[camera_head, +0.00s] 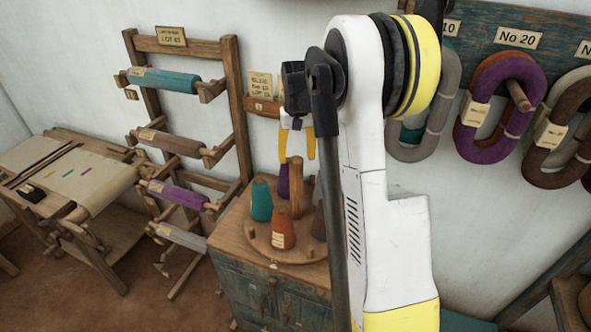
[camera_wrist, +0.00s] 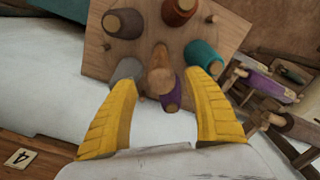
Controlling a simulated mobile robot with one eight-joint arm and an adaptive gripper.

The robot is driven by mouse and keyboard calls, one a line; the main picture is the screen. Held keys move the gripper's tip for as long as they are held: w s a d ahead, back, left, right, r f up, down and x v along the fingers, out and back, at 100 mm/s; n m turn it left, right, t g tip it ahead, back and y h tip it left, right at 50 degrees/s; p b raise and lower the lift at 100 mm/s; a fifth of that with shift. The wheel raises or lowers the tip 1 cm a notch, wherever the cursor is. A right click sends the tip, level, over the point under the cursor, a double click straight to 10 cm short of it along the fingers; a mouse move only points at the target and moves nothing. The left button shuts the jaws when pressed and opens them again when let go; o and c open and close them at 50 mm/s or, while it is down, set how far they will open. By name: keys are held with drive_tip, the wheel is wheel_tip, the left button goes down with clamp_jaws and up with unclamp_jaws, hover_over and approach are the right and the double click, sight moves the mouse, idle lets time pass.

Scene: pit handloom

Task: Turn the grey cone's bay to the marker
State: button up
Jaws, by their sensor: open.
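A round wooden turntable (camera_head: 262,243) with a central post (camera_head: 297,190) sits on a cabinet. It carries a teal cone (camera_head: 261,201), an orange cone (camera_head: 282,229), a purple cone (camera_head: 284,184) and a partly covered brown cone (camera_head: 318,224). The grey cone (camera_wrist: 127,72) shows in the wrist view, left of the post (camera_wrist: 158,75); I cannot make it out in the head view. A small pale tag (camera_head: 273,266) at the turntable's front may be the marker; I cannot tell. My gripper (camera_head: 297,150) is open and empty, pointing down above the post.
The wooden cabinet (camera_head: 252,285) stands against a white wall. A rack (camera_head: 237,110) with coloured rolls is to the left, and a small loom (camera_head: 70,175) stands farther left. Yarn hanks (camera_head: 500,105) hang on a board at the right. My arm covers the turntable's right side.

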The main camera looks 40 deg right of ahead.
sight(297, 171)
wheel_tip(297, 171, down, 6)
drive_tip(key=shift+f, duration=0.15)
clamp_jaws()
